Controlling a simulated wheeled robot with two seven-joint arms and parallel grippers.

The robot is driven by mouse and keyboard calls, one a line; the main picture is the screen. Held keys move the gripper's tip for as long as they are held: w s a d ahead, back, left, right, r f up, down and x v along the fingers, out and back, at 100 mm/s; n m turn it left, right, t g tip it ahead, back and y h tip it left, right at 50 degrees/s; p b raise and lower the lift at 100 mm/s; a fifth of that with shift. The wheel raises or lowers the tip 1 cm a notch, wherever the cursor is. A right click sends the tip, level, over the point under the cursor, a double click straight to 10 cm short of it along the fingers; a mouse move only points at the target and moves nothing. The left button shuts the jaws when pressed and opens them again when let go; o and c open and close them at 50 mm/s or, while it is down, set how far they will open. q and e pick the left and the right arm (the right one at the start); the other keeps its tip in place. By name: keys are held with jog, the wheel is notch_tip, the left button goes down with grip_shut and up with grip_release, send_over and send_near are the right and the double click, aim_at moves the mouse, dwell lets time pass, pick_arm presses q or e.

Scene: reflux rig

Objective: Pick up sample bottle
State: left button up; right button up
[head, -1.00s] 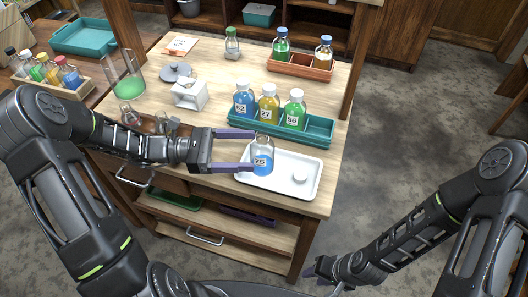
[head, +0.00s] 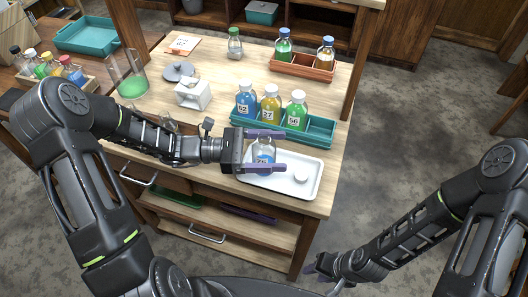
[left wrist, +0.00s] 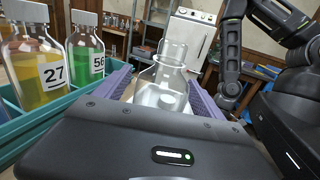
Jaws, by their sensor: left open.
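The sample bottle (head: 262,154) is clear glass with blue liquid and a numbered label, standing at the left end of the white tray. My left gripper (head: 266,151) is open, with one purple finger on the far side of the bottle and one on the near side. In the left wrist view the open-necked bottle (left wrist: 164,80) stands between the two purple fingers (left wrist: 160,92), and its lower part is hidden by the gripper body. My right gripper (head: 316,268) is low, off the table's front right; its jaws are too small to read.
The white tray (head: 312,191) also holds a round white cap (head: 301,175). Just behind is a teal rack (head: 320,132) with capped bottles 52 (head: 246,101), 27 (head: 270,106) and 56 (head: 296,112). A white block stand (head: 194,96) and a beaker (head: 130,85) stand to the left.

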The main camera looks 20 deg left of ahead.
pick_arm(q)
jog(key=shift+w+d, duration=0.1)
jog(key=shift+d, duration=0.25)
dwell(0.3)
jog(key=c, duration=1.7)
